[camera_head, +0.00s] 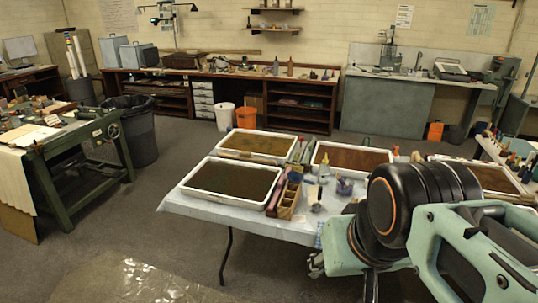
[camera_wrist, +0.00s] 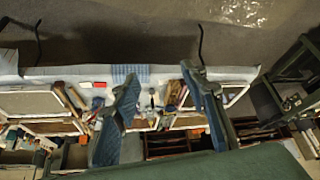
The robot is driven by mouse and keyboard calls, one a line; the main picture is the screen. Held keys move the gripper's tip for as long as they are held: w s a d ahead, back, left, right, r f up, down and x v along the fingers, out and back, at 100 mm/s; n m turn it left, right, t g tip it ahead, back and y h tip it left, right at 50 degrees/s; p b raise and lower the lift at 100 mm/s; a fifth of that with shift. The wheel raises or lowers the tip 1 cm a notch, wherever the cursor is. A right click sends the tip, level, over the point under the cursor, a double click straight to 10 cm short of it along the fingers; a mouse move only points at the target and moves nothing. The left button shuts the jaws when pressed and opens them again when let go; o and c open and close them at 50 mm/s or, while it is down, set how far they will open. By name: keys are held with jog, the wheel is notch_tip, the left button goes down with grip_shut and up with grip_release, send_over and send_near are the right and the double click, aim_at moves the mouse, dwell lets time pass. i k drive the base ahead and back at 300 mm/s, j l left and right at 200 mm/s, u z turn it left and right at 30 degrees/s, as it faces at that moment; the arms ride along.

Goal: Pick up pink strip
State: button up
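A narrow reddish-pink strip (camera_head: 276,194) lies on the table beside the front-left marbling tray (camera_head: 187,187), left of a wooden divided box (camera_head: 289,201). I cannot tell for sure that it is the pink strip. In the wrist view a small red and white piece (camera_wrist: 93,85) lies near the table edge, left of my fingers; its identity is unclear. My gripper (camera_wrist: 160,74) is open and empty, its two fingers wide apart above the table. In the head view my gripper (camera_head: 316,264) is low at the table's front edge, partly hidden by my arm.
My arm hides the table's right part.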

aim_at(282, 180)
jog(key=z, duration=1.75)
jog(key=u, duration=1.6)
jog(key=i+j+z, duration=0.1)
jog(key=z, duration=0.35)
jog(key=i+j+z, duration=0.15)
jog(key=z, duration=0.35)
jog(key=i+j+z, duration=0.2)
jog(key=j, duration=0.2)
jog(key=j+z, duration=0.2)
jog(key=j, duration=0.15)
jog(key=i, duration=0.05)
